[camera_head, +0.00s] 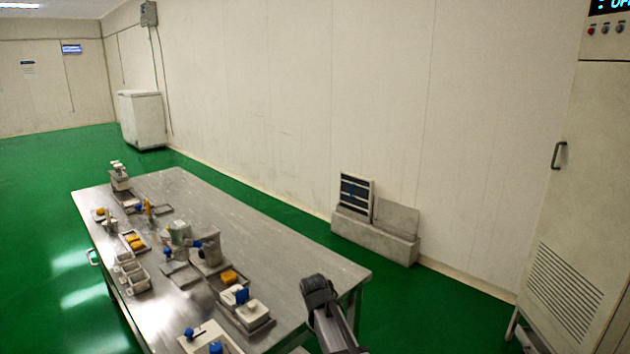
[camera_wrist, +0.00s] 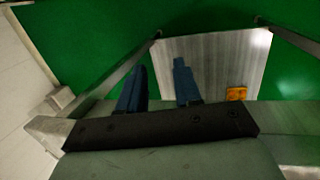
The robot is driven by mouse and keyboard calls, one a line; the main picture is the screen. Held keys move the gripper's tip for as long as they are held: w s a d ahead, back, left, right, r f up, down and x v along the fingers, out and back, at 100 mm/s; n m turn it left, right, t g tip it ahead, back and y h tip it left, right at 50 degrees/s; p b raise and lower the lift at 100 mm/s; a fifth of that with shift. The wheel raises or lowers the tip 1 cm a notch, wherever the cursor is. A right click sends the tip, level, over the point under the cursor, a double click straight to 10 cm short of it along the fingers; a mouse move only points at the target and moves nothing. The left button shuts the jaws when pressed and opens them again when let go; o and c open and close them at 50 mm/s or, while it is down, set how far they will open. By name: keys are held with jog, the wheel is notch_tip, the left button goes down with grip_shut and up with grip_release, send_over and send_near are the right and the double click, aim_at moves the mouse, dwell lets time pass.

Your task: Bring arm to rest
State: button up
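My gripper (camera_wrist: 160,66) shows in the wrist view with its two blue fingers apart and nothing between them. Green floor and a grey metal surface show beyond the fingers. In the head view, part of my arm (camera_head: 332,318) rises from the bottom edge in front of the right end of the steel table (camera_head: 325,268). The fingers cannot be made out there.
Trays, tubs and small blue-handled and orange items crowd the table's left and front parts. An orange block (camera_wrist: 237,93) lies on the metal in the wrist view. A tall cabinet (camera_head: 575,190) stands right, and a low grey trough (camera_head: 375,238) by the wall.

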jog(key=s+d+f+m+g, duration=0.2)
jog(key=s+d+f, duration=0.2)
jog(key=s+f, duration=0.65)
jog(key=s+d+f+m+g, duration=0.2)
jog(key=s+d+f, duration=0.45)
jog(key=f, duration=0.65)
jog(key=s+f+m+g+y, duration=0.1)
jog(key=s+f, duration=0.3)
jog(key=s, duration=0.5)
jog(key=s+d+f+m+g+y, duration=0.1)
jog(key=s+f, duration=0.3)
jog(key=s, duration=0.6)
jog(key=s+d+f+m+g, duration=0.1)
jog(key=s+f, duration=0.3)
jog(key=s, duration=0.5)
jog(key=shift+s+f+m+g+y, duration=0.2)
jog(key=shift+m+g+y, duration=0.25)
jog(key=shift+m, duration=0.35)
